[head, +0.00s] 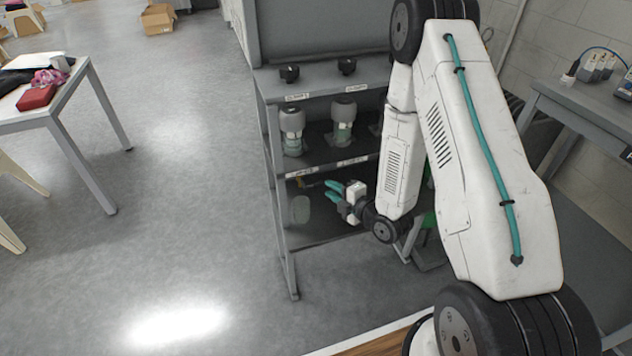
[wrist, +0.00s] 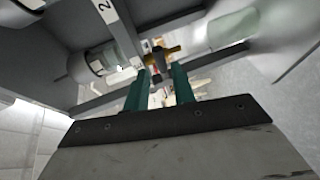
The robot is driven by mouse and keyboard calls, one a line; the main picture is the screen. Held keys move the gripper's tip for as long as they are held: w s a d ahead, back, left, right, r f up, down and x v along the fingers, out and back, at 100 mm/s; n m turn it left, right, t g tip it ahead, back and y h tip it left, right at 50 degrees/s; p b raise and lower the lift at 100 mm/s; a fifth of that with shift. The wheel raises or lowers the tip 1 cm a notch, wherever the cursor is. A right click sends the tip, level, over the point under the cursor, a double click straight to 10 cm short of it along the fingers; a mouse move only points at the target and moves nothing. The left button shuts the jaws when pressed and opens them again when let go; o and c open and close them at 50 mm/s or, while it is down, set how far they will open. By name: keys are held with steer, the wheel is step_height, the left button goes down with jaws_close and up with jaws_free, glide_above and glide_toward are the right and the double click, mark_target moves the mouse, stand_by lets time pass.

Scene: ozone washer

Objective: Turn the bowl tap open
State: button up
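A small brass tap (wrist: 176,50) with a dark part beside it shows in the wrist view, just beyond my fingertips. A cloudy, translucent rounded bowl (wrist: 236,27) is to its right; it appears to be the pale rounded thing (head: 300,209) below the middle shelf in the head view. My gripper (head: 334,190) has teal fingers and reaches in under that shelf from the right. In the wrist view, my gripper (wrist: 159,74) has its fingers apart, with a clear gap between them. Contact with the tap cannot be told.
A grey rack (head: 272,150) surrounds my gripper with shelves and posts. Grey-capped canisters (head: 343,125) stand on its middle shelf, and black knobs (head: 289,73) are on top. A grey bench (head: 580,105) is at the right. The floor to the left is clear up to a table (head: 75,100).

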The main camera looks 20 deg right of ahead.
steer(key=x, duration=0.7)
steer(key=shift+w+a, duration=0.2)
steer(key=shift+w, duration=0.1)
steer(key=shift+f, duration=0.1)
jaws_close()
